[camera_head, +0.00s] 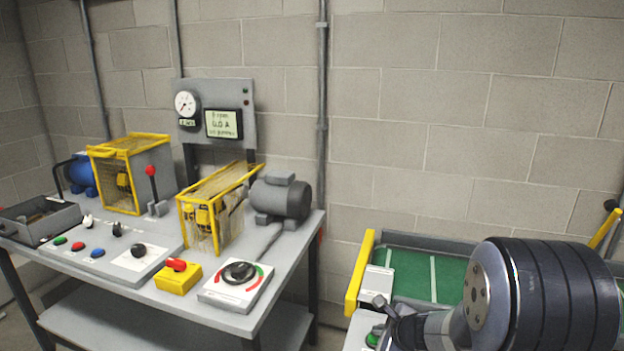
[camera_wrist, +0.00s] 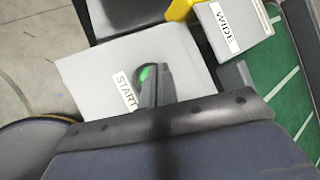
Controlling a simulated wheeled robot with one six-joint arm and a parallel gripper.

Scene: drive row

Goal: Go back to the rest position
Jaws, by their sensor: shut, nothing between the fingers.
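My gripper (camera_head: 378,303) is at the lower right of the head view, at the end of my arm, over the front left part of the green-topped station. In the wrist view its dark fingers (camera_wrist: 154,82) are together with nothing between them. They are in front of a grey panel (camera_wrist: 95,70) labelled START and partly hide its green button (camera_wrist: 145,76). I cannot tell whether the fingertips touch the button.
A green belt with white lines (camera_head: 410,272) lies behind my gripper, with a yellow post (camera_head: 359,272) and a grey box (camera_wrist: 228,25) labelled WIDE beside it. A grey bench (camera_head: 222,262) with a motor (camera_head: 281,198), cages and controls stands left. A block wall closes the back.

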